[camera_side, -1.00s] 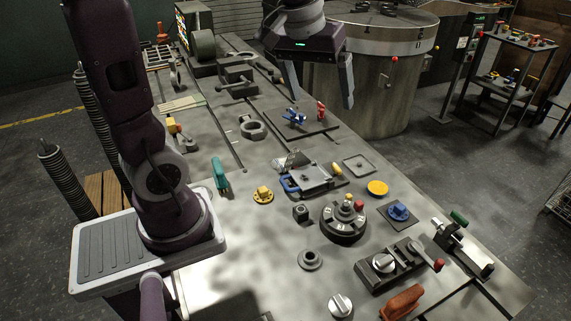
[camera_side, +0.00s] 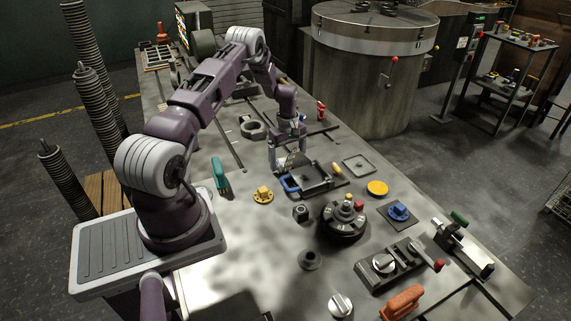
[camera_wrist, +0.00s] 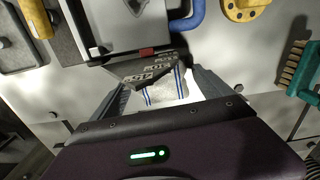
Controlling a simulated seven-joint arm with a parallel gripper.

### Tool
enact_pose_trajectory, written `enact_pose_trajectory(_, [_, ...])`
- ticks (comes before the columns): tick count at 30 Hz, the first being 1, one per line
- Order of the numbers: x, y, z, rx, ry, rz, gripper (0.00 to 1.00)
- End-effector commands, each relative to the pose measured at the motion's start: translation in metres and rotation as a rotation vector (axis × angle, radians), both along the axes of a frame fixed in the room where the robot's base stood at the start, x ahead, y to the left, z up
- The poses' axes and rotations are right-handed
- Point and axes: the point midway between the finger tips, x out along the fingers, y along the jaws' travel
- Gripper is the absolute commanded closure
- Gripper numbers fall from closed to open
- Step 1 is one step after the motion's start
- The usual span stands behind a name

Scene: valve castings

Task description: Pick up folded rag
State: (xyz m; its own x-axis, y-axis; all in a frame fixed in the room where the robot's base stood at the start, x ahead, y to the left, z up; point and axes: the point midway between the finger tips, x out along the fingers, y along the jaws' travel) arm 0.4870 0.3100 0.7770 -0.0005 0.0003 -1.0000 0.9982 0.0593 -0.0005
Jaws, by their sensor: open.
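The folded rag (camera_wrist: 168,90) is white with blue stripes and lies on the bench in the wrist view. My gripper (camera_wrist: 160,80) is open, with one finger on each side of the rag; I cannot tell whether either finger touches it. In the side view my gripper (camera_side: 289,165) points down at bench level, beside the blue-handled fixture. There the fingers largely hide the rag. A dark grey piece with pale lettering (camera_wrist: 140,73) lies against the rag's far edge, between it and the fixture.
The blue-handled fixture (camera_side: 318,178) stands just beside my gripper. A dark dial fixture (camera_side: 343,220) stands to the right. The bench between brush and gripper is clear.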

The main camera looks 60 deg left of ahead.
Motion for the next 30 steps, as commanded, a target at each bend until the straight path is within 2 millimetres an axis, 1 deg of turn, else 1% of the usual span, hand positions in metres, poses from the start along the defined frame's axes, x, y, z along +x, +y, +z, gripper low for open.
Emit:
enact_pose_trajectory(1, [0.000,-0.001,-0.006,-0.001,0.001,0.000,0.11])
enact_pose_trajectory(3, [0.000,0.000,-0.009,-0.001,-0.001,0.000,0.11])
enact_pose_trajectory(8, [0.001,0.000,-0.009,0.000,-0.001,-0.001,0.11])
enact_pose_trajectory(9, [0.001,0.000,-0.009,0.000,-0.001,-0.001,0.15])
enact_pose_trajectory(11, [0.001,0.000,-0.009,0.000,-0.001,-0.001,0.27])
enact_pose_trajectory(12, [0.001,0.000,-0.009,0.000,-0.001,-0.002,0.34])
enact_pose_trajectory(14, [0.001,0.000,-0.009,0.000,0.000,-0.002,0.46])
enact_pose_trajectory(18, [0.001,0.000,-0.009,0.000,0.000,-0.002,0.74])
enact_pose_trajectory(19, [0.001,0.000,-0.009,0.000,0.000,-0.002,0.77])
enact_pose_trajectory(24, [0.001,0.000,-0.008,0.000,-0.001,-0.002,0.77])
enact_pose_trajectory(26, [0.001,0.000,-0.004,0.001,-0.001,-0.002,0.77])
enact_pose_trajectory(29, [0.001,0.000,0.015,0.003,-0.003,-0.003,0.77])
enact_pose_trajectory(30, [0.001,0.000,0.026,0.003,-0.003,-0.003,0.77])
